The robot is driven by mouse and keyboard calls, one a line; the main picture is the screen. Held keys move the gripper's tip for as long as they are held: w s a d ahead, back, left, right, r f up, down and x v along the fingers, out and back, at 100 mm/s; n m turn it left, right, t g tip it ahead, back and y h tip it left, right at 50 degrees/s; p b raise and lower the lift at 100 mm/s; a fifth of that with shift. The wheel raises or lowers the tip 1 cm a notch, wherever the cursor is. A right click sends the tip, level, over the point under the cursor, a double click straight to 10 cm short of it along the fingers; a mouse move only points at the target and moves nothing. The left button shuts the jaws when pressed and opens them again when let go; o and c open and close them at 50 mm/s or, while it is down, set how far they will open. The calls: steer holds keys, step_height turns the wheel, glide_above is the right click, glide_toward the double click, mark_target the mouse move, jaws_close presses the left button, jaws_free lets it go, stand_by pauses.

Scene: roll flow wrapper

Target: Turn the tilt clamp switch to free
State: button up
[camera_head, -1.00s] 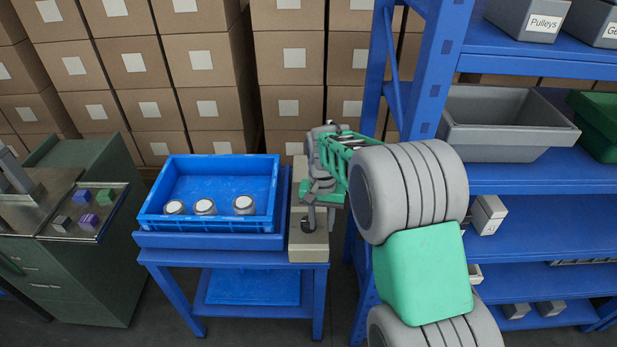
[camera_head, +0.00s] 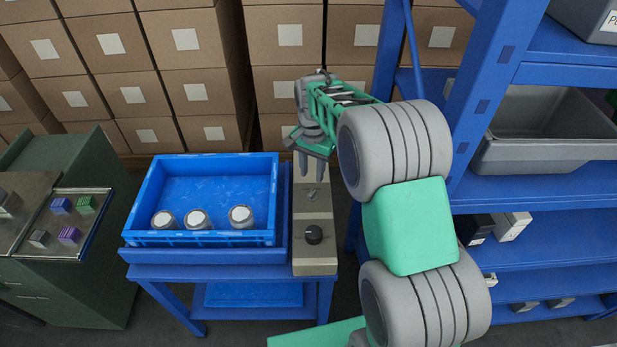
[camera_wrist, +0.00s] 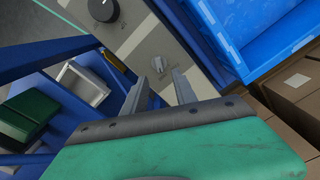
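A beige control panel (camera_head: 314,256) on the blue stand carries a black round knob (camera_head: 314,234) near its front and a small grey switch (camera_head: 312,194) behind it. The labels are too small to read, so I cannot tell from them which is the tilt clamp switch. My gripper (camera_head: 312,178) is just behind the grey switch, fingers pointing down and apart, with nothing between them. In the wrist view, my gripper (camera_wrist: 158,80) has the grey switch (camera_wrist: 157,64) just beyond its fingertips, apart from them. The black knob (camera_wrist: 103,10) shows at the top.
A blue crate (camera_head: 265,170) with several round-lidded jars stands left of the panel. A blue shelf rack (camera_head: 480,110) with a grey bin (camera_head: 545,135) stands close on the right. Stacked cardboard boxes (camera_head: 200,60) rise behind. A green cabinet (camera_head: 100,235) is at far left.

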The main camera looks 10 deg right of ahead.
mark_target(312, 192)
step_height(312, 192, down, 8)
steer(key=shift+s+r+p, duration=0.1)
steer(key=shift+r+p, duration=0.1)
steer(key=shift+p, duration=0.2)
jaws_close()
stand_by(0.4)
